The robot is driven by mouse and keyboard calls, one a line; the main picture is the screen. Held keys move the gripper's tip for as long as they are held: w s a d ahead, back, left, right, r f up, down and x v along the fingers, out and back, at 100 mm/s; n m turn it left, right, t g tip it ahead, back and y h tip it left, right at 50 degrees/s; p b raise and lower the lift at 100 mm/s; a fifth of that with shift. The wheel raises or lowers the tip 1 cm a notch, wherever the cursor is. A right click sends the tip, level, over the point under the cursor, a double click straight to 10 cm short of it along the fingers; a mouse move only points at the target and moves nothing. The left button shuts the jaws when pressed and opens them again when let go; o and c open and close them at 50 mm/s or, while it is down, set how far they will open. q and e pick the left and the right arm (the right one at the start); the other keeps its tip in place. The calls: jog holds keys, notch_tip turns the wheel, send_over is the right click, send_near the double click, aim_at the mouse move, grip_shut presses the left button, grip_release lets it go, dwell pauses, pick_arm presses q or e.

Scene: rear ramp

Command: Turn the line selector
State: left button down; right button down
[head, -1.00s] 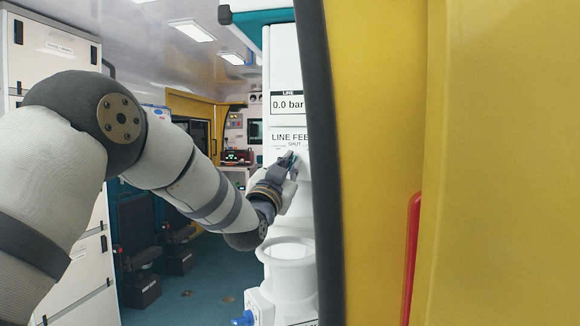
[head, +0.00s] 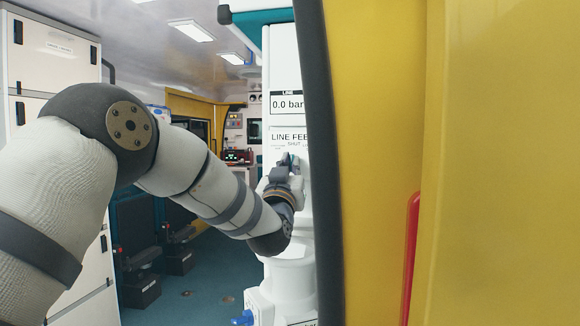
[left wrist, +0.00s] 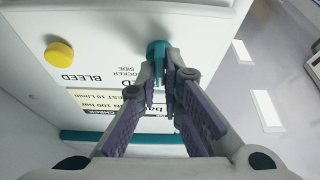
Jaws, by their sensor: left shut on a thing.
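The line selector is a small teal knob (left wrist: 158,48) on the white panel, between my left fingertips in the left wrist view. My left gripper (left wrist: 164,78) is shut on it. In the head view the left gripper (head: 286,165) is at the panel, just below the "LINE FEED" label (head: 289,137) and the word "SHUT". The fingers cover most of the knob there, so its pointing direction is hidden. The display (head: 287,104) above reads 0.0 bar. My right gripper is in neither view.
A yellow knob (left wrist: 60,53) sits on the same panel beside the "BLEED" lettering. A dark-edged yellow door frame (head: 370,150) with a red handle (head: 412,260) stands close on the right. A white cylindrical fitting (head: 290,277) is below the gripper. The aisle floor (head: 205,275) is clear.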

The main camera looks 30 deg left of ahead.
pick_arm(q)
jog(key=n+y, duration=0.1)
jog(key=n, duration=0.1)
jog(key=n+g+y, duration=0.1)
jog(key=n, duration=0.2)
jog(key=shift+r+n+y, duration=0.3)
jog(key=shift+y, duration=0.1)
jog(key=n+g, duration=0.1)
jog(key=n, duration=0.1)
jog(key=n+g+y, duration=0.1)
jog(key=n, duration=0.2)
jog(key=shift+r+n+y, duration=0.1)
jog(key=shift+n+y, duration=0.2)
jog(key=shift+n, duration=0.4)
jog(key=c, duration=1.7)
grip_release()
jog(key=shift+d, duration=0.1)
notch_tip(320, 180, up, 10)
jog(key=shift+f, duration=0.1)
